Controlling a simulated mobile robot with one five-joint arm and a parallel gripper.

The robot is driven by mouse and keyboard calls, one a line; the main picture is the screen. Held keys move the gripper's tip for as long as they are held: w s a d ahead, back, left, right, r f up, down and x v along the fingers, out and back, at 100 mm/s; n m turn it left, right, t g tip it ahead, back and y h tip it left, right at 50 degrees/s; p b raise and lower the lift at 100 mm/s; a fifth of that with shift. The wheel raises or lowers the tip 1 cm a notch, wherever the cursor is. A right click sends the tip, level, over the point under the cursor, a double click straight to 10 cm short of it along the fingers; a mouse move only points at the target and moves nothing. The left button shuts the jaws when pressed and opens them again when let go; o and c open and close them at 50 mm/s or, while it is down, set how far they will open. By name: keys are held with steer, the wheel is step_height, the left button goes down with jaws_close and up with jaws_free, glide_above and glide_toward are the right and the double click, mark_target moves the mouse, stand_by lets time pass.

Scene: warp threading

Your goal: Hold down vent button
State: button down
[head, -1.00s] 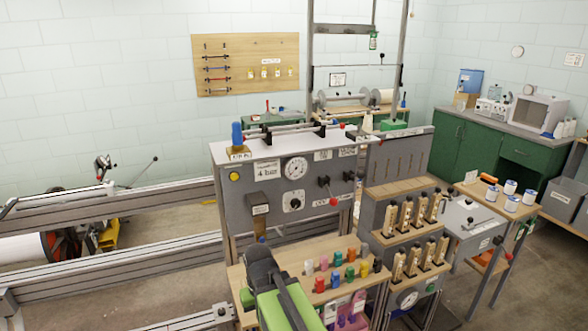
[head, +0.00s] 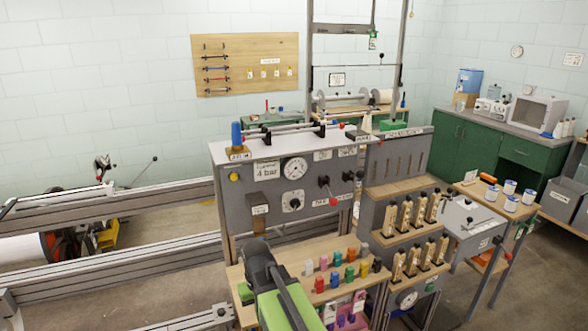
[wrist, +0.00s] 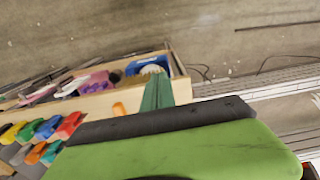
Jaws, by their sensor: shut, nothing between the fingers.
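The grey control panel (head: 270,190) stands upright behind the wooden shelf in the head view. It carries a yellow round button (head: 234,177), a pressure gauge (head: 294,169), a black knob (head: 293,202), a lever with a red end (head: 334,202) and a small dark labelled box (head: 258,201). The labels are too small to tell which part is the vent button. My green and black gripper (head: 258,258) is at the panel's lower left, shut and empty, apart from the yellow button.
Several coloured bobbins (head: 337,280) stand on the wooden shelf right of my arm. Several wooden blocks (head: 398,262) sit in a stepped rack further right. Metal rails (head: 110,260) run along the left.

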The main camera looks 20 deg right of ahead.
steer(key=shift+w, duration=0.7)
steer(key=shift+d, duration=0.1)
stand_by(0.5)
steer(key=s, duration=0.2)
steer(key=s+r+p, duration=0.1)
steer(key=s, duration=0.1)
steer(key=shift+s+r, duration=0.15)
steer(key=shift+s, duration=0.1)
stand_by(2.0)
